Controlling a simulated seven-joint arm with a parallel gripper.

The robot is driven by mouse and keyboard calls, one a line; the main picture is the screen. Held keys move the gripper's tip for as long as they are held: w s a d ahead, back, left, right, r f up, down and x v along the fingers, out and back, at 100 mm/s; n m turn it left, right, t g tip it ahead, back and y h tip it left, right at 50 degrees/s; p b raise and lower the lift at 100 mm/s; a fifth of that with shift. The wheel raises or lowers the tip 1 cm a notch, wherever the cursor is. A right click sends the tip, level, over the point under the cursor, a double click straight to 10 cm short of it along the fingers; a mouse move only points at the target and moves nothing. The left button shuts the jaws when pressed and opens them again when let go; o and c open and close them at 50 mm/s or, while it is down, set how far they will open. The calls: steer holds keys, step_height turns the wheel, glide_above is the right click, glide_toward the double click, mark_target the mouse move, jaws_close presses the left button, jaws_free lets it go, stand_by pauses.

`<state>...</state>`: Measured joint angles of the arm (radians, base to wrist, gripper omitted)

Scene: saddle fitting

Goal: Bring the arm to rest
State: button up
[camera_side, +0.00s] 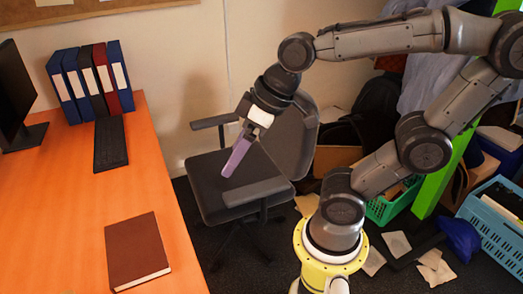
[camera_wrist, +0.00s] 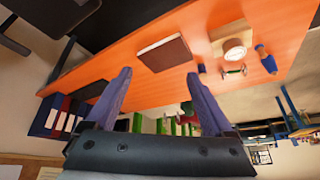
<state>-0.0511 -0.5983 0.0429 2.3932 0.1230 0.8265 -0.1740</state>
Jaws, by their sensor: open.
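My gripper (camera_side: 238,155) hangs in the air over the black office chair (camera_side: 205,180), with its purple fingers pointing down and to the left. It is off the right edge of the orange desk (camera_side: 85,190) and touches nothing that I can see. In the wrist view the two purple fingers of my gripper (camera_wrist: 160,82) stand wide apart with nothing between them. The desk (camera_wrist: 120,75) shows beyond them in that view, tilted.
A brown book (camera_side: 136,250), a keyboard (camera_side: 110,143), binders (camera_side: 90,80) and a monitor (camera_side: 14,95) stand on the desk. The wrist view also shows a round pale object (camera_wrist: 233,48) and a blue item (camera_wrist: 265,60). Crates (camera_side: 495,215) and loose papers clutter the floor at right.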

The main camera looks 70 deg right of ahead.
steer(key=shift+m+h, duration=0.7)
steer(key=shift+m, duration=0.2)
steer(key=s+d, duration=0.2)
steer(key=s, duration=0.1)
steer(key=s+d+f, duration=0.1)
steer(key=shift+s+d, duration=0.1)
steer(key=shift+s, duration=0.3)
